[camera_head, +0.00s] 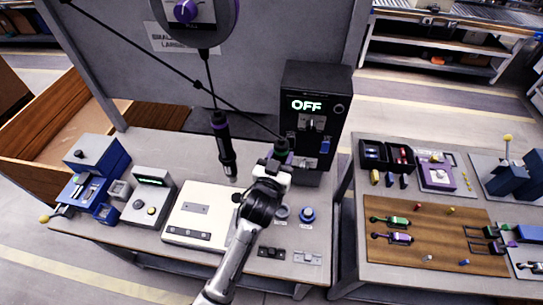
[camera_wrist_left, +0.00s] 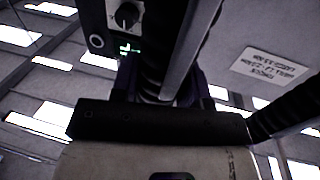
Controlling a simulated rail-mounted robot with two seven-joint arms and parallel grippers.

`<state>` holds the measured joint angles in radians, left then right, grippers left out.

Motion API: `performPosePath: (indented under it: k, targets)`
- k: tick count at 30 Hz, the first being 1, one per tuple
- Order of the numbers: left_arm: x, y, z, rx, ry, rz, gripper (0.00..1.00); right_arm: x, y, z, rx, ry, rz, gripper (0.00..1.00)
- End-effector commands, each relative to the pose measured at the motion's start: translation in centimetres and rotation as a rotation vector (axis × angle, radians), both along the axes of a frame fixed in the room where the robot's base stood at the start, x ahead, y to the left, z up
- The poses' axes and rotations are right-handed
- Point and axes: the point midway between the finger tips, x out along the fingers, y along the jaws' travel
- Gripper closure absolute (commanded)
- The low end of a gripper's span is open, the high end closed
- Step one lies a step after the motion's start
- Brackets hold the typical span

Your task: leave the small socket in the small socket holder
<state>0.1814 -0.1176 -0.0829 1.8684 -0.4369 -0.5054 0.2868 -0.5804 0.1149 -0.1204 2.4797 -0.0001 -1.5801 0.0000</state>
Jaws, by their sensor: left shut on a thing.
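In the left wrist view the dark tool (camera_wrist_left: 163,55) rises from between the fingers of my left gripper (camera_wrist_left: 163,92). Its lower end and any socket on it are hidden by my gripper and arm. A blue round socket piece (camera_head: 307,215) and a darker round one (camera_head: 282,212) are on the bench right of my arm. I cannot tell which is the small socket holder. My right gripper is not in view.
The black control box (camera_head: 318,90) reads OFF and stands close behind my gripper. A second screwdriver (camera_head: 222,145) hangs to the left. A white plate (camera_head: 196,208) lies left of my arm. A side table (camera_head: 420,268) with tools stands at right.

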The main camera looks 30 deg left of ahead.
Motion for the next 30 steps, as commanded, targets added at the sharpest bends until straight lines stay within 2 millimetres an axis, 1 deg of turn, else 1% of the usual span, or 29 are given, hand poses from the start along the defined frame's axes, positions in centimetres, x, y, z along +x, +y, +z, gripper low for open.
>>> performPosePath:
  k: [1, 3, 8, 14, 20, 29, 30]
  targets:
    - [0.5, -0.4, -1.0, 0.0, 0.002, -0.004, 1.0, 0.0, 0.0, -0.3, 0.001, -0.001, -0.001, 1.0]
    - [0.9, -0.7, -1.8, 0.0, 0.002, -0.007, 1.0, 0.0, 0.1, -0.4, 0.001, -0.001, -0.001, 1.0]
    - [1.4, -1.0, -2.8, 0.002, 0.001, -0.012, 1.0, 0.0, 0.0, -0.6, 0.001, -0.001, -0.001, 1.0]
    - [1.5, -1.1, -3.7, 0.003, 0.002, -0.013, 1.0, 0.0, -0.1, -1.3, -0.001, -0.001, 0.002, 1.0]
    - [1.5, -1.1, -5.2, 0.003, 0.003, -0.013, 1.0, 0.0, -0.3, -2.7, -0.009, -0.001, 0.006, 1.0]
    - [1.5, -1.1, -8.7, 0.002, 0.003, -0.014, 1.0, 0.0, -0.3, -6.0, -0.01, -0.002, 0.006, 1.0]
    - [1.5, -1.1, -8.2, 0.002, 0.002, -0.014, 1.0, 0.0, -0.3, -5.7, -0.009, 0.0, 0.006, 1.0]
